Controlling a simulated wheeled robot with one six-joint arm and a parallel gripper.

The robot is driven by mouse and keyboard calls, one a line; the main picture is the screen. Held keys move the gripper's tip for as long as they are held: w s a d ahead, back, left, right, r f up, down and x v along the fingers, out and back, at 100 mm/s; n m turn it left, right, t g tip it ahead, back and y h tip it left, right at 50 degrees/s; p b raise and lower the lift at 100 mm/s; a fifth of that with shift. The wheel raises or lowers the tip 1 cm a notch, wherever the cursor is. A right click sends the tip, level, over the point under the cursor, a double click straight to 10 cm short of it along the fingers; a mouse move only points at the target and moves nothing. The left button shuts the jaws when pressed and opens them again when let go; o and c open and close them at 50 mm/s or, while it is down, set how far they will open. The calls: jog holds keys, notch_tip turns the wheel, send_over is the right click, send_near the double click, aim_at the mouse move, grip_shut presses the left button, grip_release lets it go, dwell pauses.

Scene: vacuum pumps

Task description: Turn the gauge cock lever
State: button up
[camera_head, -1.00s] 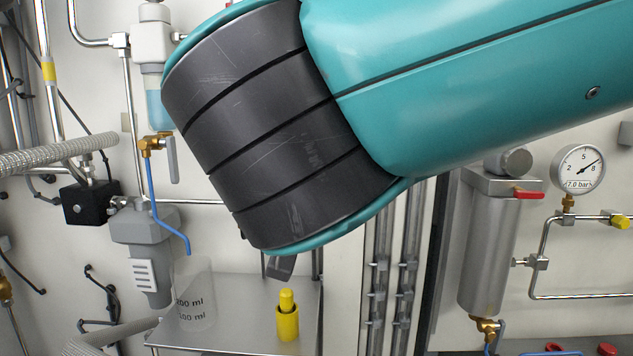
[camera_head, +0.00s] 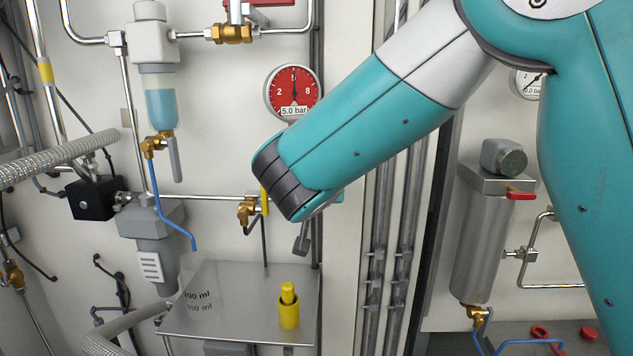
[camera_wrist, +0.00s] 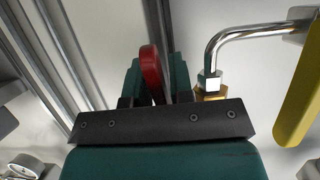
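A red lever (camera_wrist: 151,73) stands between the two teal fingers of my gripper (camera_wrist: 156,62) in the wrist view. I take it for the gauge cock lever, but no label shows. It is close to the left finger, and a narrow gap shows on its right. Contact cannot be told. The fingers look apart rather than pressed on it. In the head view my wrist hides the fingers and this lever. A red-faced gauge (camera_head: 293,92) reading 5.0 bar is on the wall just above my wrist.
A bent metal pipe (camera_wrist: 250,32) with a brass fitting (camera_wrist: 210,94) runs right of my fingers. A yellow handle (camera_wrist: 300,100) is farther right. A shelf (camera_head: 235,325) below holds a clear beaker (camera_head: 195,285) and a yellow holder (camera_head: 288,315). A metal cylinder (camera_head: 485,240) stands right.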

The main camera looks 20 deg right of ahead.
jog(key=shift+c, duration=0.4)
grip_shut()
jog(key=shift+f, duration=0.1)
